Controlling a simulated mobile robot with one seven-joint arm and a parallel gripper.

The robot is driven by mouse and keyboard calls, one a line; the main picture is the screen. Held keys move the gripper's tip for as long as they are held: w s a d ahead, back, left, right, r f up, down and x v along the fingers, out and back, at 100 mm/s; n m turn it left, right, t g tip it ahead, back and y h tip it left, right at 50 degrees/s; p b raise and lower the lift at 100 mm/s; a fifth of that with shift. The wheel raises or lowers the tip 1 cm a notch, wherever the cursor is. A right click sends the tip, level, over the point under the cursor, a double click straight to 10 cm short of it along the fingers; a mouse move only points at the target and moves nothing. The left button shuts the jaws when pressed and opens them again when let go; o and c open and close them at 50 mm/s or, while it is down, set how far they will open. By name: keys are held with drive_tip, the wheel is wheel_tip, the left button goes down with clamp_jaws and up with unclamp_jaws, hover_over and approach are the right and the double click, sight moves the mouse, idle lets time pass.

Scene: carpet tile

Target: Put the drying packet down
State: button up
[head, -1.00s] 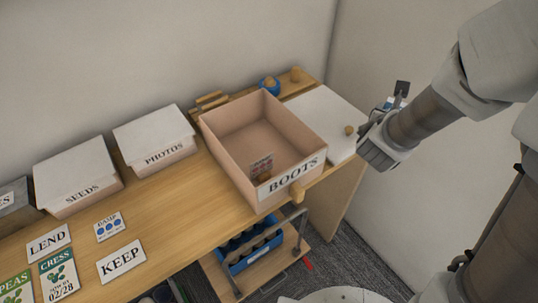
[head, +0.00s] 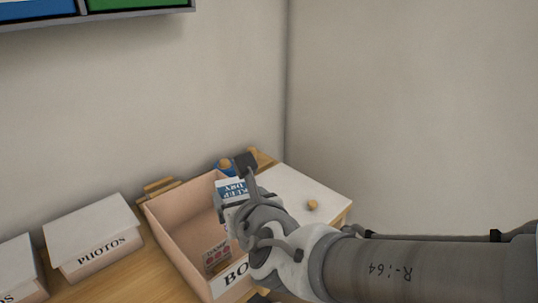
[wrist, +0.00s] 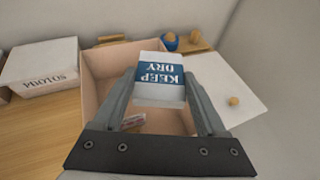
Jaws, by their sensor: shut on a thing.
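The drying packet (wrist: 160,82) is white with a blue panel reading "KEEP DRY". In the head view the packet (head: 231,188) shows above the far right part of the open box. My gripper (wrist: 160,95) is shut on it, one finger on each side. In the wrist view the packet covers part of the open tan boots box (wrist: 97,80). In the head view the box (head: 180,232) stands on the bench, and my arm hides part of its label. A small card with red marks (head: 216,256) is inside the box; it also shows in the wrist view (wrist: 133,121).
A white lid (head: 290,190) with a wooden knob (head: 312,205) lies right of the box. The closed photos box (head: 92,240) stands to the left. A blue item (head: 227,166) and wooden pieces (head: 160,186) are behind the box. Walls close off the back and right.

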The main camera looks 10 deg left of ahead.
drive_tip(key=shift+s+a+f, duration=0.1)
drive_tip(key=shift+a+f, duration=0.1)
drive_tip(key=shift+a, duration=0.1)
drive_tip(key=w+a+f+b, duration=0.1)
drive_tip(key=a+f, duration=0.2)
drive_tip(key=w+a+f+b, duration=0.1)
drive_tip(key=w+a+f, duration=0.1)
drive_tip(key=a+f, duration=0.1)
drive_tip(key=w+a+f+b, duration=0.1)
drive_tip(key=w+a+f, duration=0.1)
drive_tip(key=a+f, duration=0.1)
drive_tip(key=shift+w+a+f+b, duration=0.15)
drive_tip(key=shift+a+f+b, duration=0.05)
drive_tip(key=shift+f, duration=0.2)
drive_tip(key=shift+w+a+f+b, duration=0.1)
drive_tip(key=shift+a+f+b, duration=0.1)
drive_tip(key=shift+f, duration=0.2)
drive_tip(key=shift+f+b, duration=0.35)
drive_tip(key=shift+b, duration=0.1)
drive_tip(key=shift+f, duration=0.15)
